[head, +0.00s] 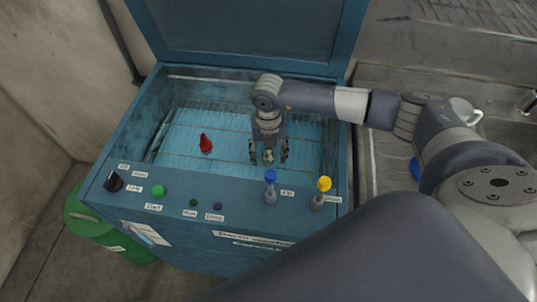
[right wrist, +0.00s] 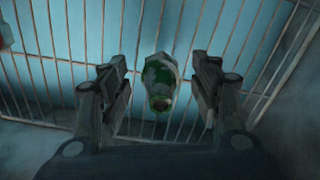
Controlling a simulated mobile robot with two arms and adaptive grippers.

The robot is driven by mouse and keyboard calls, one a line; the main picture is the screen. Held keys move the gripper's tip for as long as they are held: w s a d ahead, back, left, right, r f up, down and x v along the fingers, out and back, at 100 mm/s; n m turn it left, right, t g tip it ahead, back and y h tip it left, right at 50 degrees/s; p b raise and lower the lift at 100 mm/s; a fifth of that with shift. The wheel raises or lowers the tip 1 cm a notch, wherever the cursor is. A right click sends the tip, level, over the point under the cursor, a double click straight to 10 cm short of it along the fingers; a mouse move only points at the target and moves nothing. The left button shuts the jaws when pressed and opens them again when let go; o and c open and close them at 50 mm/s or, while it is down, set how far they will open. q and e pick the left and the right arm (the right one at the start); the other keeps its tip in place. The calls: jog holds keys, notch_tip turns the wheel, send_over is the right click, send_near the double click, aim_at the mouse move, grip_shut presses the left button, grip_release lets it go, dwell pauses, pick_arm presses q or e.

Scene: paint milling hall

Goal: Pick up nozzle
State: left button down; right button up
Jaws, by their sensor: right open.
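A small nozzle (head: 268,156), pale with green patches, is in the blue machine's open basin, over the wire rack. In the right wrist view the nozzle (right wrist: 160,82) shows between and slightly beyond the two fingertips, with a gap on each side. My right gripper (head: 268,157) reaches down into the basin, open, with its fingers on either side of the nozzle; it also shows in the right wrist view (right wrist: 160,75). I cannot tell how far the fingertips are above the rack. My left gripper is not in view.
A red object (head: 206,144) stands on the rack (head: 185,160) to the left. The basin's front panel (head: 180,215) carries knobs, buttons and two levers, one blue-topped (head: 270,178), one yellow-topped (head: 323,186). The lid (head: 250,30) is up. A green bin (head: 100,228) stands front left.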

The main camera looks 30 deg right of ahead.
jog(key=c, duration=1.2)
jog(key=shift+r, duration=0.1)
